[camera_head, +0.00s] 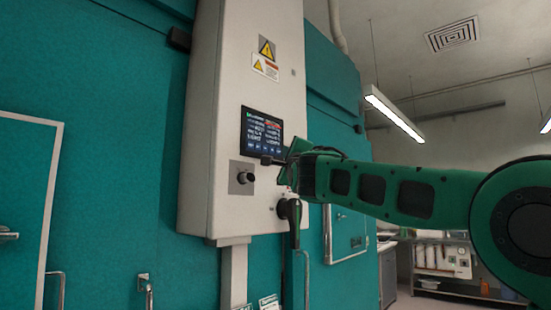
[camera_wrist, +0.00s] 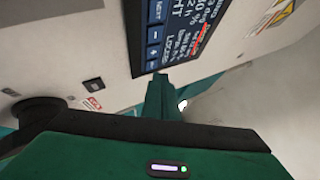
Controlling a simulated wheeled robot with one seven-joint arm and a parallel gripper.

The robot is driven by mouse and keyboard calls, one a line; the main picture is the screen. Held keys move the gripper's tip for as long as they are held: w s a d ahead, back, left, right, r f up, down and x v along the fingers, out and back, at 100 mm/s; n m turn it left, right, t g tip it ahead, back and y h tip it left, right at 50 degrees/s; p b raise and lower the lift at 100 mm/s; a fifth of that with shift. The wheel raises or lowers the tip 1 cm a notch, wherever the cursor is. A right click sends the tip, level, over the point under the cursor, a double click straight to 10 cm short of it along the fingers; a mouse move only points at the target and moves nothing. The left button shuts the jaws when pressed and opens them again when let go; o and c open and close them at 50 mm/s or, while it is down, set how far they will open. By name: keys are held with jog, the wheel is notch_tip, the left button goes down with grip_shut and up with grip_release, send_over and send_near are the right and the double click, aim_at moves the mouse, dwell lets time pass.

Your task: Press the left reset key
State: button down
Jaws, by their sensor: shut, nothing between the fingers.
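A dark display (camera_head: 262,131) is set in the pale control cabinet, with a row of small blue keys along its bottom edge. In the wrist view the display (camera_wrist: 180,30) appears turned and cut off by the top edge. Its keys there include "NEXT", minus and plus. I cannot make out a key marked reset in either view. My gripper (camera_head: 268,160) is shut and empty, just below the display's lower right part. In the wrist view my gripper (camera_wrist: 158,80) points at the panel beside the display's key edge. I cannot tell whether it touches the panel.
A black knob (camera_head: 244,178) on a grey plate sits below the display. A black handle (camera_head: 291,210) is below my wrist. A small black switch (camera_wrist: 93,84) is on the panel. Warning stickers (camera_head: 266,58) are above. Teal chamber walls (camera_head: 110,90) flank the cabinet.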

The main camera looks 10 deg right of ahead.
jog(key=shift+w+a, duration=0.25)
jog(key=shift+w, duration=0.05)
jog(key=shift+w+a, duration=0.15)
jog(key=shift+w, duration=0.1)
dwell(0.7)
jog(key=shift+s, duration=0.1)
dwell(0.3)
jog(key=shift+s+d, duration=0.4)
jog(key=shift+s, duration=0.1)
jog(key=shift+s+d, duration=0.75)
jog(key=shift+s, duration=0.25)
jog(key=shift+s+d, duration=0.7)
jog(key=shift+s, duration=0.3)
